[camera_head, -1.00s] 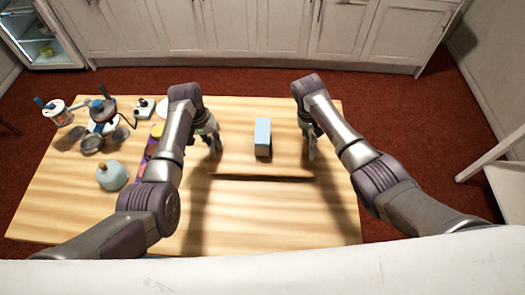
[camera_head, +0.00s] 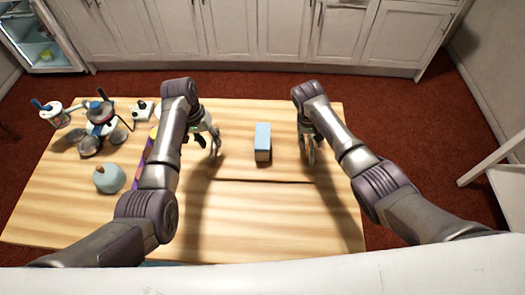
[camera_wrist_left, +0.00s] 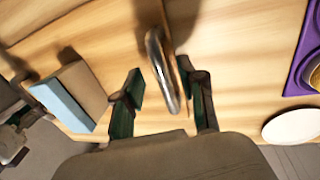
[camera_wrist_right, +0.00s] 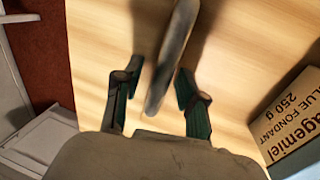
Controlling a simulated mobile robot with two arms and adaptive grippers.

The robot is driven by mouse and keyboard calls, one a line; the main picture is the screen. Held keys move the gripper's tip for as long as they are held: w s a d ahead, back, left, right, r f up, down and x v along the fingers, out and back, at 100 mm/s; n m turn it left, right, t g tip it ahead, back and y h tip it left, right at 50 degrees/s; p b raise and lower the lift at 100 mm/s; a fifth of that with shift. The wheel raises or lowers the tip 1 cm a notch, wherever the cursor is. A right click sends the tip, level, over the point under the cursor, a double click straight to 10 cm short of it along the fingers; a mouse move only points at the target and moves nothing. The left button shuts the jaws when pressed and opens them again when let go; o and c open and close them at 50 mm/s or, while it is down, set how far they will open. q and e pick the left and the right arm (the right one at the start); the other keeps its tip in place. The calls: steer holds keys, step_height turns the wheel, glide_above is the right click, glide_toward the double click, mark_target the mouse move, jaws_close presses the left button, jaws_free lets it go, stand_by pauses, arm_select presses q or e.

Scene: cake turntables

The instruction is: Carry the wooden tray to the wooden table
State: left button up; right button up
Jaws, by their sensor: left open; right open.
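The wooden tray (camera_head: 236,165) lies flat on the light wooden table (camera_head: 80,215), its front edge a thin dark line. A blue-topped fondant box (camera_head: 263,142) stands on the tray. My left gripper (camera_head: 208,144) is open at the tray's left end. A metal handle (camera_wrist_left: 163,70) lies between its spread fingers. My right gripper (camera_head: 307,148) is open at the right end, with the other handle (camera_wrist_right: 172,60) between its fingers. The box also shows in the left wrist view (camera_wrist_left: 82,90) and the right wrist view (camera_wrist_right: 292,112).
Pots and utensils (camera_head: 100,125) crowd the table's back left. A pale blue round jar (camera_head: 108,178) stands in front of them. A purple item (camera_wrist_left: 300,65) and a white dish (camera_wrist_left: 293,127) lie left of the tray. The table's front is mostly clear.

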arm_select(q)
step_height(320, 180, up, 8)
steer(key=a, duration=0.1)
steer(key=shift+a, duration=0.3)
arm_select(e)
step_height(320, 180, up, 12)
steer(key=a, duration=0.2)
steer(key=shift+w+a, duration=0.15)
steer(key=shift+a, duration=0.05)
steer(key=shift+f, duration=0.15)
